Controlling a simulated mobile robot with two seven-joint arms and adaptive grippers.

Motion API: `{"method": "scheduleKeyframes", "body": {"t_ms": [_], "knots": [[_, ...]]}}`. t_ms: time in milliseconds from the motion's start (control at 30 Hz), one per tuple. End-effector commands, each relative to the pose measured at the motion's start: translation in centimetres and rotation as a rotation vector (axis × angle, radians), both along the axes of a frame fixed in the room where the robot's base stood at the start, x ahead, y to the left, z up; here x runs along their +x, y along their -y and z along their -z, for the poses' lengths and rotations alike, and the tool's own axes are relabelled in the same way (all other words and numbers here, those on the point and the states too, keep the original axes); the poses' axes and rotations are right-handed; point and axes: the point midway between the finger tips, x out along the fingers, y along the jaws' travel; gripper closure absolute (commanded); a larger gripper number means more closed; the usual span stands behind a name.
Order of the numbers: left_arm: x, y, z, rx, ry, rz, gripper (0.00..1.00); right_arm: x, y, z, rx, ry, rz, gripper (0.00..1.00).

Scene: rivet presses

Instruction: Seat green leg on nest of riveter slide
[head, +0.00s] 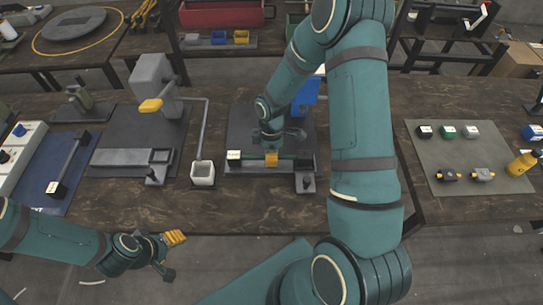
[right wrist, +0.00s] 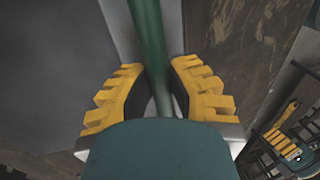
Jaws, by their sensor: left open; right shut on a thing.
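The green leg is a thin dark green rod; in the right wrist view the leg (right wrist: 150,35) runs between the yellow fingers of my right gripper (right wrist: 155,72). In the head view my right gripper (head: 272,157) is shut on the leg, low over the grey slide (head: 250,169) of the blue-headed riveter (head: 307,97). The leg (head: 292,156) lies lengthwise along the slide. I cannot tell whether it rests in the nest or hangs just above it. My left gripper (head: 168,253) is open and empty, in front of the bench.
A green-grey mat (head: 460,160) with small blocks lies at right. A blue tray (head: 45,185) lies at far left.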

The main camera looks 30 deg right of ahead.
Motion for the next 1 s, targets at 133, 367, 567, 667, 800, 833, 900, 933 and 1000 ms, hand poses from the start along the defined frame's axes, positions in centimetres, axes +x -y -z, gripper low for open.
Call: {"method": "scheduleKeyframes", "body": {"t_ms": [133, 367, 567, 667, 800, 833, 900, 933, 1000], "knots": [[0.0, 0.0, 0.2, 0.0, 0.0, 0.0, 0.44, 0.0, 0.0, 0.2, 0.0, 0.0, 0.0, 1.0], [0.0, 0.0, 0.2, 0.0, 0.0, 0.0, 0.44, 0.0, 0.0, 0.2, 0.0, 0.0, 0.0, 1.0], [0.0, 0.0, 0.2, 0.0, 0.0, 0.0, 0.44, 0.0, 0.0, 0.2, 0.0, 0.0, 0.0, 0.52], [0.0, 0.0, 0.2, 0.0, 0.0, 0.0, 0.44, 0.0, 0.0, 0.2, 0.0, 0.0, 0.0, 0.52], [0.0, 0.0, 0.2, 0.0, 0.0, 0.0, 0.44, 0.0, 0.0, 0.0, -0.001, 0.001, 0.0, 0.52], [0.0, 0.0, 0.2, 0.0, 0.0, 0.0, 0.44, 0.1, 0.1, -0.2, -0.001, 0.001, 0.0, 0.52], [0.0, 0.0, 0.2, 0.0, 0.0, 0.0, 0.44, 0.2, 0.1, -0.8, -0.001, 0.003, 0.0, 0.52], [0.0, 0.0, 0.2, 0.0, 0.0, 0.0, 0.44, 0.3, 0.2, -1.2, -0.001, 0.003, 0.0, 0.52], [0.0, 0.0, 0.2, 0.0, 0.0, 0.0, 0.44, 0.5, 0.3, -2.4, -0.001, 0.005, 0.0, 0.52]]}}
